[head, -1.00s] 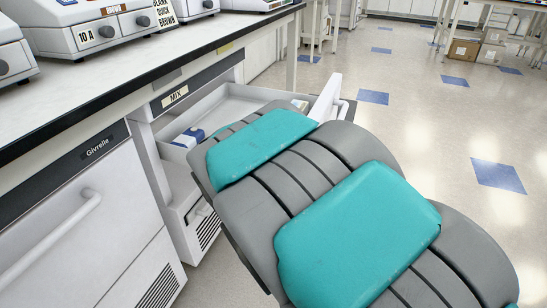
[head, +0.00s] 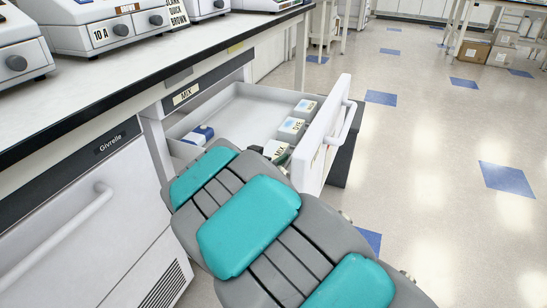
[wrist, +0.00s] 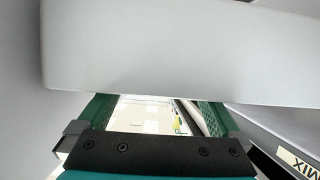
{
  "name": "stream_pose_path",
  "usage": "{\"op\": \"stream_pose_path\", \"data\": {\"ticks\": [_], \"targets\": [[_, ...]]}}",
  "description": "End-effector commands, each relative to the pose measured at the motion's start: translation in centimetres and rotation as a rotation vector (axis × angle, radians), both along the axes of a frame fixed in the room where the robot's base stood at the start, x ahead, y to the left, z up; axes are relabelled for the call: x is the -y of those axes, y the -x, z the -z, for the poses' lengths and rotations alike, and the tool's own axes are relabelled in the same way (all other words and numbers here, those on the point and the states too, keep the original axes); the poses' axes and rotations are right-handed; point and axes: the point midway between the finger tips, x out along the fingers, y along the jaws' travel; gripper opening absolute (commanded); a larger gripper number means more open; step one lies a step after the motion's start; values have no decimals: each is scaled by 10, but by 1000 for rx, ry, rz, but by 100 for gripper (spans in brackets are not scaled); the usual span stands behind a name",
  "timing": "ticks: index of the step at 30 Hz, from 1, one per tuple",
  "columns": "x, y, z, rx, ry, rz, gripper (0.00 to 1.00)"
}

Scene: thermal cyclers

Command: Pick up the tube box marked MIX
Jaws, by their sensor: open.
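The tube box marked MIX (head: 275,149) is in the open drawer (head: 235,118), close to the inside of the drawer front. Its lower part is hidden behind my arm. My gripper is almost wholly hidden by my arm in the head view, close to this box. In the wrist view, the green fingers of my gripper (wrist: 159,112) stand apart with nothing seen between them. A large plain white surface (wrist: 170,50) lies across the fingers' far ends there. I cannot tell whether it is the box or part of the drawer.
Other pale labelled boxes stand behind it, one (head: 292,128) and another (head: 306,107). A blue and white box (head: 198,134) is at the drawer's left. The drawer front (head: 322,140) has a handle. A MIX label (head: 186,94) is on the bench rail. Cyclers (head: 110,25) stand above.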

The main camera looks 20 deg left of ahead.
Motion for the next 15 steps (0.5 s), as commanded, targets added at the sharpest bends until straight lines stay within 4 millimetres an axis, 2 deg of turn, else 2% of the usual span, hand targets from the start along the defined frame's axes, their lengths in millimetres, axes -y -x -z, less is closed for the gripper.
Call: {"op": "stream_pose_path", "data": {"ticks": [6, 15], "targets": [[3, -20, 8, 0, 1, 2, 100], [2, -24, 10, 0, 0, -1, 100]]}}
